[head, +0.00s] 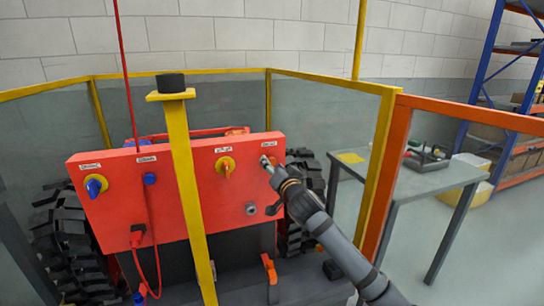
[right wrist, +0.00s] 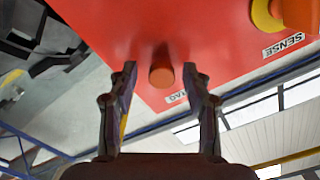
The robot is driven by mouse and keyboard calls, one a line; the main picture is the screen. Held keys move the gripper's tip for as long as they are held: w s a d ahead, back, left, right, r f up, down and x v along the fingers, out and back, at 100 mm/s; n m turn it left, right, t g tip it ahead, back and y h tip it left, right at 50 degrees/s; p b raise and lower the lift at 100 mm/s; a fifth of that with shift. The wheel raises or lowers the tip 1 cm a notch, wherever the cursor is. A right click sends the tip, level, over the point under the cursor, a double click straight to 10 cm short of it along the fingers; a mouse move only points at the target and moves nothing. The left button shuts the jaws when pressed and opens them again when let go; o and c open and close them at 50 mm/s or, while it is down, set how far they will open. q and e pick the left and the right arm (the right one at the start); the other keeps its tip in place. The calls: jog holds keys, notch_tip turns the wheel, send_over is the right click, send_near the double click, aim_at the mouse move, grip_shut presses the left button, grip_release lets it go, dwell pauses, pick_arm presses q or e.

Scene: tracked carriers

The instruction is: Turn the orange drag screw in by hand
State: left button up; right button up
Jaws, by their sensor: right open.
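The orange drag screw (right wrist: 162,76) is a short round knob standing out from the red panel (right wrist: 120,40). In the right wrist view it lies between the fingertips of my right gripper (right wrist: 160,74), with a gap on each side. The fingers are open and I see no contact. In the head view my right gripper (head: 267,164) is at the panel's upper right, just below a small white label, and largely covers the screw. My left gripper is not in view.
The panel also carries a yellow-and-orange rotary switch (head: 225,166), a blue-and-yellow switch (head: 95,186) and a red cable (head: 153,240). A yellow post (head: 184,190) stands in front. Railings with clear panes surround the machine. A grey table (head: 410,178) stands at right.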

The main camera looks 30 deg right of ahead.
jog(key=n+p, duration=0.1)
jog(key=n, duration=0.1)
jog(key=r+n+p, duration=0.1)
jog(key=n+p, duration=0.1)
jog(key=n, duration=0.1)
jog(key=shift+s+r+n, duration=0.1)
jog(key=shift+n, duration=0.2)
jog(key=shift+f+n, duration=0.2)
jog(key=shift+n, duration=0.4)
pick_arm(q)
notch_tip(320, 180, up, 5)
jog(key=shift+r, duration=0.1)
pick_arm(e)
jog(key=shift+f, duration=0.25)
